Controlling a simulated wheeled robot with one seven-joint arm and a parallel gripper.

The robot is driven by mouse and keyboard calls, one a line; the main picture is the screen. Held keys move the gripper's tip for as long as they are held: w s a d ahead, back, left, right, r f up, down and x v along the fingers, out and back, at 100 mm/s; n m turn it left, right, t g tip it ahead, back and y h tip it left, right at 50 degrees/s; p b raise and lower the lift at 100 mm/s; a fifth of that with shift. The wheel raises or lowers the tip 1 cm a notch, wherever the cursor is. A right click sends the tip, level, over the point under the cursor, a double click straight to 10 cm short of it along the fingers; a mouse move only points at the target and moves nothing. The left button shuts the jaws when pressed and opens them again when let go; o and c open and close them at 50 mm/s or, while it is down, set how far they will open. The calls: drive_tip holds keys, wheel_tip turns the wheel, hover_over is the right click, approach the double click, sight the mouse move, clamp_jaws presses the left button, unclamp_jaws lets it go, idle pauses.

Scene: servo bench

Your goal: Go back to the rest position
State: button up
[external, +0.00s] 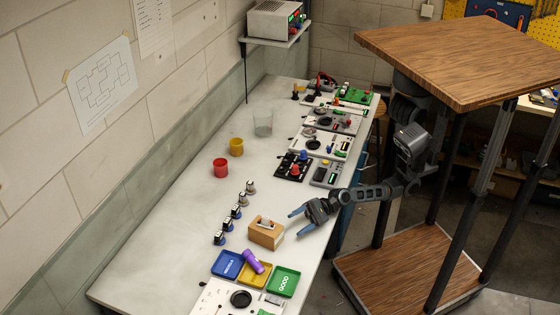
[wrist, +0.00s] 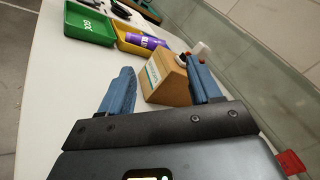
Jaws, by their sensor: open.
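My gripper (external: 300,218) is open and empty, its blue-tipped fingers spread over the right edge of the bench. Nothing is seen held between the fingers.
Blue (external: 227,264), yellow (external: 250,281) and green (external: 284,281) trays lie at the near end; a purple cylinder (external: 253,262) rests on the yellow one. Several dark-and-silver servo-like parts (external: 236,211) stand left. Device panels line the bench's right side.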

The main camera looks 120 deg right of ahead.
drive_tip(key=s+d+n+h, duration=0.1)
drive_tip(key=s+n, duration=0.2)
drive_tip(key=s, duration=0.2)
drive_tip(key=s+d+f+n+h, duration=0.1)
drive_tip(key=s+n, duration=0.3)
drive_tip(key=s, duration=0.2)
drive_tip(key=s+d+f+n+h, duration=0.1)
drive_tip(key=s+d+n, duration=0.1)
drive_tip(key=s, duration=0.3)
drive_tip(key=shift+s+n+h, duration=0.25)
drive_tip(key=shift+n+h, duration=0.15)
drive_tip(key=shift+n, duration=0.5)
drive_tip(key=s+r+n+g+h+p, duration=0.1)
drive_tip(key=s+n+g+p, duration=0.1)
drive_tip(key=s+n, duration=1.1)
drive_tip(key=s+d, duration=0.1)
drive_tip(key=s, duration=0.3)
drive_tip(key=shift+s+r+g, duration=0.3)
drive_tip(key=shift+r+g, duration=0.1)
